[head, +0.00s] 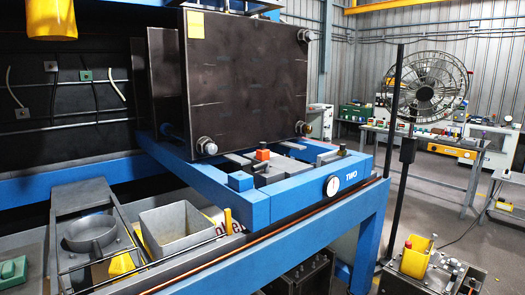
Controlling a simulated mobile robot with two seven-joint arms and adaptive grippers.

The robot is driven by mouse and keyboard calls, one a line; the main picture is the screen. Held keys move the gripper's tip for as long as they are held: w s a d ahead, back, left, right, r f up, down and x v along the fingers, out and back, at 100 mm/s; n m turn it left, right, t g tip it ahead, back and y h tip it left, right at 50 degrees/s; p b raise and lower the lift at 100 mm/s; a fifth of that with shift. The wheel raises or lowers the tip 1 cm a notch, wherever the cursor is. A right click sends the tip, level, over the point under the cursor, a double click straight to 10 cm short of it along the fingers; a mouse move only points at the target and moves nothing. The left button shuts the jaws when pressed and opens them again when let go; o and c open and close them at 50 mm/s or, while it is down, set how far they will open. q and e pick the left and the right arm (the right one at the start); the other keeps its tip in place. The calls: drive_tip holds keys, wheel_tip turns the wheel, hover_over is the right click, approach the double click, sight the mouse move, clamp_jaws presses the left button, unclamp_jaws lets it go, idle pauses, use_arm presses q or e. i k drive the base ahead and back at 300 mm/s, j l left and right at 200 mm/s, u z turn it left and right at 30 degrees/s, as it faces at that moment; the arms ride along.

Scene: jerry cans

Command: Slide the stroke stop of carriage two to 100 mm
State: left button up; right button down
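Carriage two is a blue frame (288,200) marked "TWO" on its front right face, with a round white dial (333,186) beside the lettering. Dark metal plates (245,80) stand upright above it. A small orange block (262,155) sits on grey bars inside the frame, and a blue block (240,181) sits at its near left corner. I cannot tell which part is the stroke stop. No millimetre scale can be read from here. Neither of my grippers is in view.
A grey open bin (178,238) and a round grey cup (90,235) stand at the lower left, behind a thin rail. A blue beam (290,250) runs along the front. A yellow container (416,256) stands at lower right. Open floor lies beyond, with benches and a large fan (432,85).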

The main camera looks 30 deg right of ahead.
sight(262, 154)
drive_tip(key=i+l, duration=0.3)
drive_tip(key=i+l+u, duration=0.15)
drive_tip(key=i+l, duration=0.4)
drive_tip(key=l, duration=0.25)
drive_tip(key=i+l+u, duration=0.15)
drive_tip(key=i+l, duration=0.15)
drive_tip(key=l, duration=0.1)
